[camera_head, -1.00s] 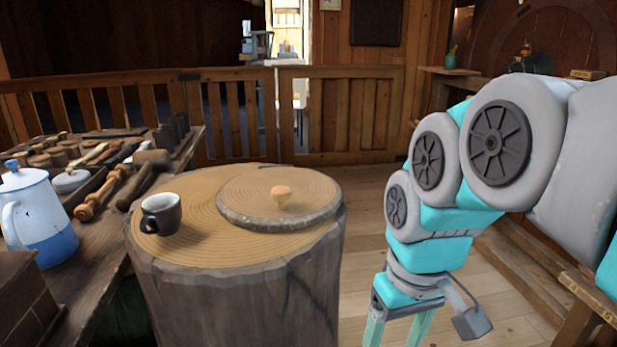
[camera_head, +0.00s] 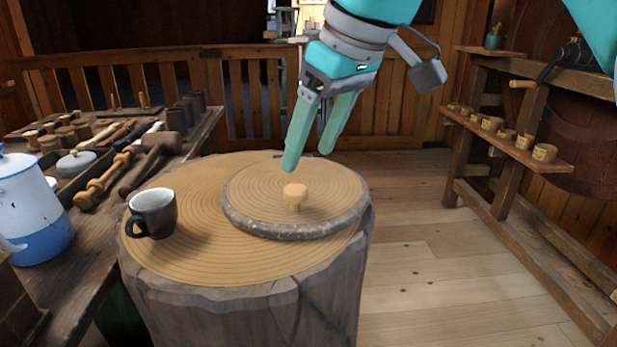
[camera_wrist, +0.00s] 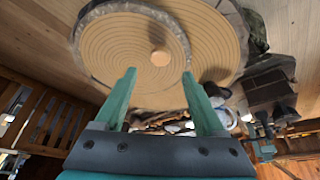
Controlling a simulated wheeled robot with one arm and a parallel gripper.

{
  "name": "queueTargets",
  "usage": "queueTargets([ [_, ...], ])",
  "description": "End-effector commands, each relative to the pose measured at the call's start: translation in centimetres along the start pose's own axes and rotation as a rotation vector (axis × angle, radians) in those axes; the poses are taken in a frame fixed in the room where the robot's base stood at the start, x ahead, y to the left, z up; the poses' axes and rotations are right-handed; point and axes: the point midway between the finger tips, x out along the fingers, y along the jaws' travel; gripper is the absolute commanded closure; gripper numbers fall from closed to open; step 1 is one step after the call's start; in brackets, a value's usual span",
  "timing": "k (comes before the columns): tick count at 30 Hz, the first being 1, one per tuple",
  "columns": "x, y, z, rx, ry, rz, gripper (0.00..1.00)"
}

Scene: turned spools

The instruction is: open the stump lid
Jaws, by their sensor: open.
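The round wooden lid (camera_head: 255,200) with a bark rim lies flat on top of the tree stump (camera_head: 175,262). A small pale wooden knob (camera_head: 294,194) stands at its middle. My gripper (camera_head: 307,162) is open and empty, its two green fingers pointing down above the back of the lid, apart from the knob. In the wrist view my gripper (camera_wrist: 160,75) has its fingers spread, with the knob (camera_wrist: 160,56) beyond the tips and between them. The lid (camera_wrist: 115,45) fills the upper middle there.
A dark cup (camera_head: 152,213) with a handle stands on the stump, left of the lid. A bench (camera_head: 95,255) with tools and a white-and-blue pot (camera_head: 38,215) is at the left. A wooden rack (camera_head: 520,150) stands at the right. The floor between is clear.

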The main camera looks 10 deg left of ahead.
Motion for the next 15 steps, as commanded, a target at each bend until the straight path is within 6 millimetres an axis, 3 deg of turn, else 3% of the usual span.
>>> queueTargets([
  [3, 2.0, -0.1, 0.1, 0.0, -0.001, -0.001, 0.28],
  [15, 5.9, 0.0, 0.0, 0.002, 0.0, 0.0, 0.28],
])
